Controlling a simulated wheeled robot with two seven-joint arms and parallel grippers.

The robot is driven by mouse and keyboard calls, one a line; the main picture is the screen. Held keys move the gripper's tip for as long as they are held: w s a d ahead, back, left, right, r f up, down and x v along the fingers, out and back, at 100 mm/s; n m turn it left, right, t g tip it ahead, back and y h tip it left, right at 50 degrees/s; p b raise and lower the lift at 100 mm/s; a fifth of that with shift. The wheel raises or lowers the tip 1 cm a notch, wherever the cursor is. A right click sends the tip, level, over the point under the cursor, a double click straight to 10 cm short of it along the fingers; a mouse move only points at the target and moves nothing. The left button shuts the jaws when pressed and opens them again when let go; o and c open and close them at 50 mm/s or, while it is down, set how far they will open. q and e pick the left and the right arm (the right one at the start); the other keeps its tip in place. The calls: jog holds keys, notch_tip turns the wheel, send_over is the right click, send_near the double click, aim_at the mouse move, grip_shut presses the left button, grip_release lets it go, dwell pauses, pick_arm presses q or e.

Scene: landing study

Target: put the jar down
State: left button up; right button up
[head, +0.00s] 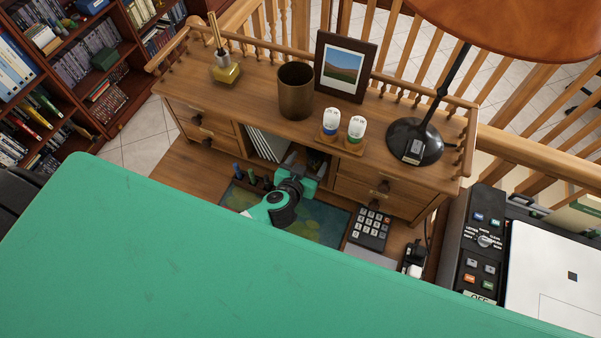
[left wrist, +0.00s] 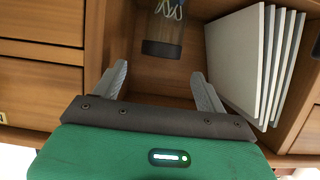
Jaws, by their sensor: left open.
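The jar (left wrist: 168,28) is see-through with a dark band and pale looped pieces inside. It is in an open compartment of the wooden desk hutch (head: 220,110), at the top of the left wrist view, partly cut off. My left gripper (left wrist: 160,70) is open, its two grey fingers spread in front of the compartment. The jar lies beyond the fingertips, apart from them as far as I can see. In the head view my left gripper (head: 300,166) reaches into the compartment and the jar is hidden. My right gripper is in neither view.
Leaning white booklets (left wrist: 245,55) stand beside the jar; drawers flank the compartment. On the hutch top are a brass cup (head: 295,92), a picture frame (head: 345,66), two small white-topped containers and a lamp (head: 414,141). A calculator (head: 370,229) lies on the desk.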

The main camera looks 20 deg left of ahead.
pick_arm(q)
jog(key=v, duration=0.6)
dwell(0.4)
